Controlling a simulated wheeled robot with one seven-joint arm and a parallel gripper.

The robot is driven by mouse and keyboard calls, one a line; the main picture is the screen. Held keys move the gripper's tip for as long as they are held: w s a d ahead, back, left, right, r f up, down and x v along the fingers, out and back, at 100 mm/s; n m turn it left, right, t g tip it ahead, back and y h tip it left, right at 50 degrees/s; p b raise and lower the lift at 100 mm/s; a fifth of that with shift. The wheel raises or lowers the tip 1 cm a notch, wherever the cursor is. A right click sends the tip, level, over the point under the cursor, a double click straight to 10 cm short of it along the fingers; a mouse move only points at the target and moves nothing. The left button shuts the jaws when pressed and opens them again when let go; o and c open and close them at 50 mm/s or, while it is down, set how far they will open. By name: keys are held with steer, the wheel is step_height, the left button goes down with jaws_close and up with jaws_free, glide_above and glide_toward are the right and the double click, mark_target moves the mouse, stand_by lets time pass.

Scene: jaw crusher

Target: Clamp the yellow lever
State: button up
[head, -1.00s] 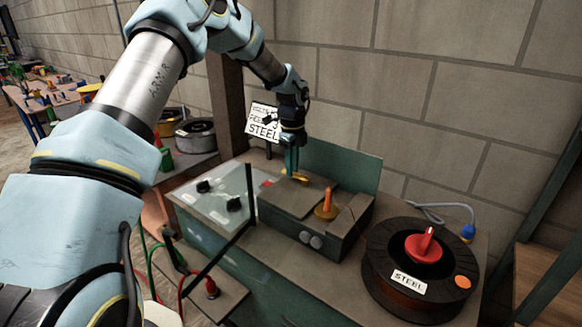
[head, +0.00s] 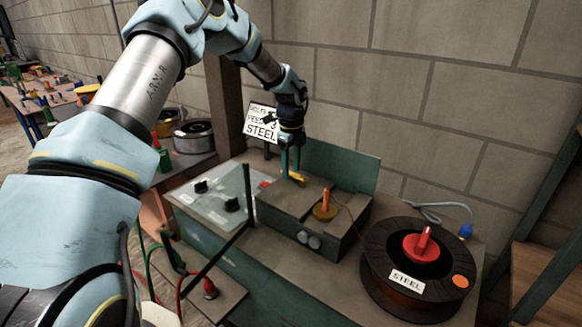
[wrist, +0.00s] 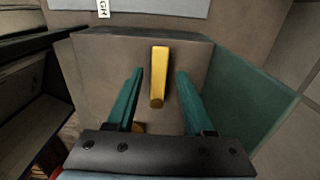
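The yellow lever (head: 296,178) is a short bar on top of the grey-brown box (head: 272,197), below my gripper (head: 290,172). In the wrist view the lever (wrist: 159,75) lies between the two teal fingers of my gripper (wrist: 160,72), with a gap on each side. The fingers are spread and do not appear to touch it. The head view shows the fingertips close around the lever; their exact height above the box is hard to tell.
An orange lever on a round base (head: 325,205) stands on the same box to the right. A black spool marked STEEL (head: 375,275) is at the right. A green upright panel (head: 340,167) stands behind the box. A clear-topped panel (head: 215,200) with black knobs is at the left.

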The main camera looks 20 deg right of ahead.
mark_target(291, 173)
step_height(291, 173, up, 11)
steer(key=b, duration=0.3)
stand_by(0.5)
steer(key=shift+f, duration=0.1)
